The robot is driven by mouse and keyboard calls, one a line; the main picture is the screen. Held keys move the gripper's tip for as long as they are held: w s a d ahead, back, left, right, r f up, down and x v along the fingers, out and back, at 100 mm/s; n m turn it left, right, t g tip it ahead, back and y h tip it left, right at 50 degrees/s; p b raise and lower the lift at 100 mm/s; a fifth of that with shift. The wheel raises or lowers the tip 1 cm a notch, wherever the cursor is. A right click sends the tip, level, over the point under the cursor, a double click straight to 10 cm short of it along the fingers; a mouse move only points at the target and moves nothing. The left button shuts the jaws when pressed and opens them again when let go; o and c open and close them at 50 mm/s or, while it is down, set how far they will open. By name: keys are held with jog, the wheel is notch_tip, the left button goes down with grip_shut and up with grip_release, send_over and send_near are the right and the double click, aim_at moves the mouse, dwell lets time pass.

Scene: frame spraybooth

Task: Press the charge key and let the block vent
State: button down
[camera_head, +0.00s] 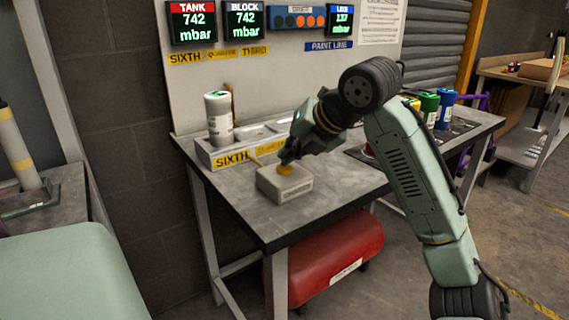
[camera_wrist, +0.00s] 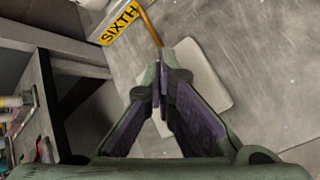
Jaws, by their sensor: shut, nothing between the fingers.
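A pale box (camera_head: 288,190) stands on the bench with a round yellow key (camera_head: 286,169) on top; I take this as the charge key. My gripper (camera_head: 287,157) is shut and empty, its tips directly over the key; I cannot tell whether they touch. In the wrist view my fingertips (camera_wrist: 160,77) meet over the pale box (camera_wrist: 205,72) and hide the key. The block labelled SIXTH (camera_head: 205,157) stands behind, with a yellow lever (camera_head: 268,148) beside its label. The TANK display (camera_head: 193,22) and BLOCK display (camera_head: 244,20) both read 742 mbar.
A white canister (camera_head: 218,117) stands on the block's left end. A line display (camera_head: 342,19) seems to read 137 mbar. Green and blue cans (camera_head: 445,110) stand at the bench's right. A red tank (camera_head: 335,262) lies underneath. The bench front (camera_head: 330,205) is clear.

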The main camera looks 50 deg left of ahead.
aim_at(288, 166)
jog(key=shift+r+p, duration=0.65)
jog(key=shift+r, duration=0.15)
notch_tip(288, 166, up, 5)
jog(key=p, duration=0.5)
dwell(0.5)
